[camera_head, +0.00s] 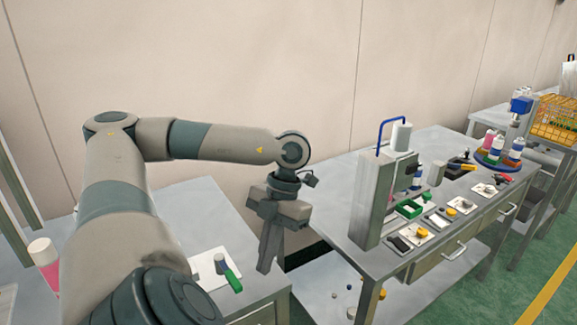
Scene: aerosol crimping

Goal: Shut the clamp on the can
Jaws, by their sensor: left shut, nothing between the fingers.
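My left gripper (266,268) hangs down, shut and empty, beside the right edge of the left table. It is apart from everything on the tables. A green-handled item (231,280) lies on a white plate on the left table, just left of the gripper. On the right table a tall grey stand (372,200) carries a white cylinder (401,137) and a blue bent tube. A small yellow and black device (459,166) sits farther right. I cannot tell which of these is the clamp, nor whether a can is in it. My right gripper is out of view.
The right table (345,185) has small trays and parts along its front, including a green tray (409,209). A round blue stand (495,163) holds bottles near its far end. A pink bottle (46,262) is at far left. A gap separates the tables.

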